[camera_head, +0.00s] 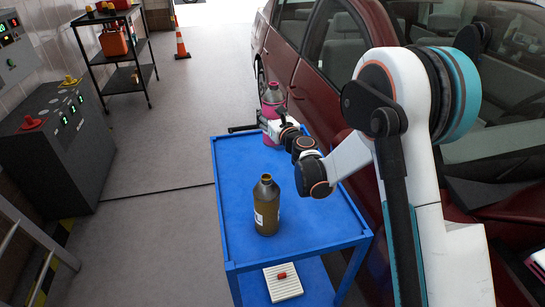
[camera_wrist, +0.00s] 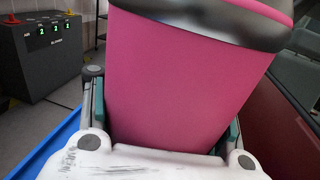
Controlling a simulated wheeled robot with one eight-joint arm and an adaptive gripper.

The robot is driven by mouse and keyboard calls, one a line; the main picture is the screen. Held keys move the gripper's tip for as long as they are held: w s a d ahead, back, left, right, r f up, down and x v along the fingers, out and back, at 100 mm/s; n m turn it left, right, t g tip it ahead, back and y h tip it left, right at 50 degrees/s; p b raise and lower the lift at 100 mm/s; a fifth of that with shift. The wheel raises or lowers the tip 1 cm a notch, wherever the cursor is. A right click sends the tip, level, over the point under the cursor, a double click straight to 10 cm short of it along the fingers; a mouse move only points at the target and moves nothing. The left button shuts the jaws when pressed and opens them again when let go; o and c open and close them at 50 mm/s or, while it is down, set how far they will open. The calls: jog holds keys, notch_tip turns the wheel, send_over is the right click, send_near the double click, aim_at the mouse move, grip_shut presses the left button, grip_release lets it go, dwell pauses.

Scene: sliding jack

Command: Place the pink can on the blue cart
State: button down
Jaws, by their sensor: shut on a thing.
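The pink can (camera_head: 271,99) has a grey band near its top and stands about upright at the far end of the blue cart (camera_head: 240,165). Its lower part shows below my gripper, over the cart's far edge; I cannot tell whether its base touches the cart top. In the wrist view the pink can (camera_wrist: 180,85) fills the middle, between the fingers. My gripper (camera_head: 270,124) is shut on the can, with the arm reaching in from the right.
A brown bottle (camera_head: 266,205) stands on the cart top, nearer than the can. A white tray with a red item (camera_head: 283,281) is on the lower shelf. A dark red car (camera_head: 320,85) stands close along the right.

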notch_tip(320, 180, down, 15)
jog(key=b, duration=0.5)
jog(key=shift+d, duration=0.1)
jog(key=shift+f, duration=0.1)
jog(key=c, duration=0.6)
grip_release()
jog(key=shift+o, duration=0.2)
jog(key=p+v, duration=0.2)
jog(key=v, duration=0.5)
jog(key=shift+s+d, duration=0.1)
jog(key=shift+s, duration=0.15)
